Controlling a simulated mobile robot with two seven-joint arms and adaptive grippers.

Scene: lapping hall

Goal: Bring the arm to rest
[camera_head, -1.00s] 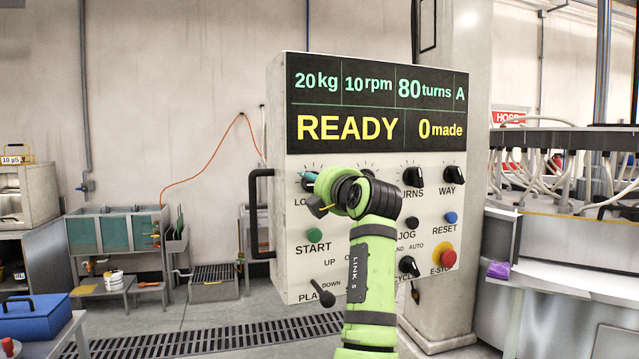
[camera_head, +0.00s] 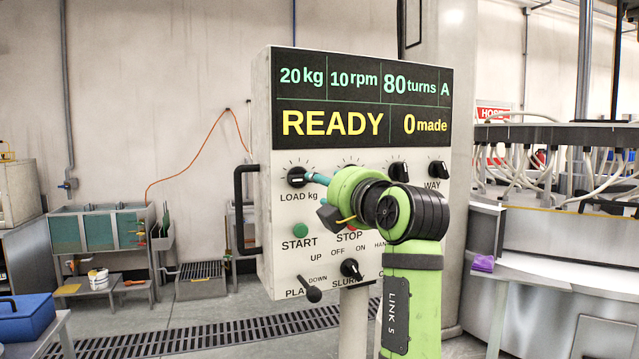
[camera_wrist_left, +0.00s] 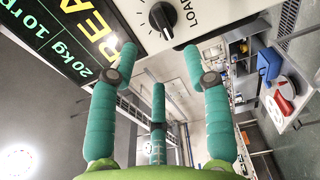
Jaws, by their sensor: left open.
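My left arm (camera_head: 410,300), green with black joints, rises in front of the control panel (camera_head: 262,120). My left gripper (camera_head: 314,178) shows only as a teal fingertip just right of the black LOAD kg knob (camera_head: 297,177); the green wrist hides the rest. In the left wrist view, the teal fingers of the gripper (camera_wrist_left: 160,56) are spread open with nothing between them. The LOAD knob (camera_wrist_left: 163,18) lies just beyond the fingertips and looks apart from them. My right gripper is in neither view.
The panel's display (camera_head: 360,100) reads 20 kg, 10 rpm, 80 turns, A, READY, 0 made. A black handle (camera_head: 240,210) juts from its left side. The green START button (camera_head: 300,230) and a black lever (camera_head: 312,293) sit below the knob. A blue box (camera_head: 25,317) stands lower left.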

